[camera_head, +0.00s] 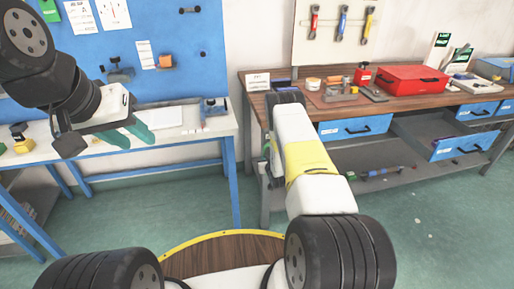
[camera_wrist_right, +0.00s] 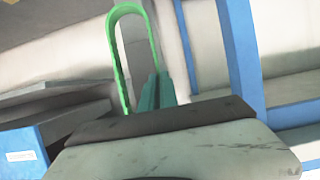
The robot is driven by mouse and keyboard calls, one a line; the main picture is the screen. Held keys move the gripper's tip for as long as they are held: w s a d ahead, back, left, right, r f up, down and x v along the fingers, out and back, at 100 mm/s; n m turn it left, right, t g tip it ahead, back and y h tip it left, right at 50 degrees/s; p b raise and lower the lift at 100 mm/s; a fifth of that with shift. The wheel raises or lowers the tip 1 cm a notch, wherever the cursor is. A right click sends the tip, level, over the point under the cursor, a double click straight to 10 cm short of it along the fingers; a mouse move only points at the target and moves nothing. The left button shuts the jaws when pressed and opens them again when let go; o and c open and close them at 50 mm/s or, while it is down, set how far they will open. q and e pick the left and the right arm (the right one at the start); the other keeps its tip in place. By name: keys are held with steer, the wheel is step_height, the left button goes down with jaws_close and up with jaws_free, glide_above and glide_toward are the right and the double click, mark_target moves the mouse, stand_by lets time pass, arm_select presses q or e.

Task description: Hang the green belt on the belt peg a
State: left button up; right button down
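The green belt (camera_wrist_right: 113,50) shows in the right wrist view as a narrow upright loop. Its right strand runs down to the teal fingers of my right gripper (camera_wrist_right: 157,90), which look shut on it; its lower end is hidden behind the gripper body. In the head view my right arm reaches forward at the middle, and its fingers and the belt cannot be made out. My left gripper (camera_head: 128,136) is open and empty above the white table at the left. Dark pegs (camera_head: 203,54) stick out of the blue pegboard (camera_head: 185,65); I cannot tell which is peg a.
The white table (camera_head: 190,131) on blue legs stands below the pegboard. A wooden workbench (camera_head: 320,108) with a red case (camera_head: 411,79) and blue drawers stands at the right, one drawer (camera_head: 463,144) pulled out. The green floor between is clear.

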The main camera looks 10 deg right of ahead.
steer(key=c, duration=1.6)
jaws_free()
steer(key=shift+o, duration=0.4)
steer(key=o, duration=0.8)
steer(key=shift+s, duration=0.1)
steer(key=shift+s, duration=0.4)
steer(key=shift+s, duration=0.1)
steer(key=shift+s+d, duration=0.15)
steer(key=shift+s, duration=3.5)
steer(key=shift+s+d, duration=0.15)
steer(key=shift+s, duration=3.45)
